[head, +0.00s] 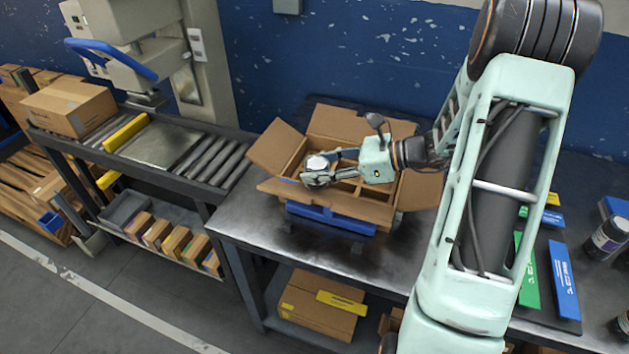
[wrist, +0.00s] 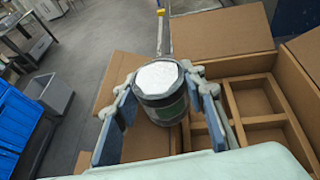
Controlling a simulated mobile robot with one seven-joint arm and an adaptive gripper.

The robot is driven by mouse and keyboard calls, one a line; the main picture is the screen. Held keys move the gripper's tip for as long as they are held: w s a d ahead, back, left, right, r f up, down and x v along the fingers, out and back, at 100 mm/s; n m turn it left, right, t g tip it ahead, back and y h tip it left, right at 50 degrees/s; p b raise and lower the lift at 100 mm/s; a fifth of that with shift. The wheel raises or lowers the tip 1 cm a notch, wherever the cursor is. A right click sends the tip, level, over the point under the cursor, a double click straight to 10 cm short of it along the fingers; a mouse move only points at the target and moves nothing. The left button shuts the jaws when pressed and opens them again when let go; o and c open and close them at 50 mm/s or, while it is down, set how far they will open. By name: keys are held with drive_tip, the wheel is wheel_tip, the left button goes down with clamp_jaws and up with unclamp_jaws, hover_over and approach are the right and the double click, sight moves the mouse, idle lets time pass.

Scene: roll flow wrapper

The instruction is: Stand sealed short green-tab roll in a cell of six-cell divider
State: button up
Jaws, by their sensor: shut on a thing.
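My gripper (head: 325,171) is shut on a short roll (head: 317,162), which has a white round top and a dark side. In the wrist view the roll (wrist: 163,85) sits upright or nearly so between the fingers (wrist: 163,100), with some green on its side. The six-cell divider (head: 346,188) is inside an open cardboard box (head: 330,205). The gripper and roll are over the left part of the box. In the wrist view several empty divider cells (wrist: 264,121) show right of the roll. The cells below the roll and gripper are hidden.
The box flaps are spread outward, with one (head: 275,146) at the left. A blue holder (head: 330,219) is at the box front. A roller conveyor (head: 160,142) stands to the left. Green and blue strips (head: 563,280) and dark jars (head: 608,236) lie on the right of the bench.

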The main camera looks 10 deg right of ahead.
drive_tip(key=w+f, duration=0.5)
drive_tip(key=shift+w+a+f, duration=0.25)
drive_tip(key=shift+a, duration=0.05)
clamp_jaws()
drive_tip(key=shift+w+f, duration=0.3)
drive_tip(key=shift+f, duration=0.25)
drive_tip(key=f, duration=0.1)
drive_tip(key=w+f, duration=0.1)
drive_tip(key=shift+w+a+f, duration=0.1)
drive_tip(key=shift+w+f, duration=0.2)
drive_tip(key=shift+s+f, duration=0.25)
drive_tip(key=shift+f, duration=0.4)
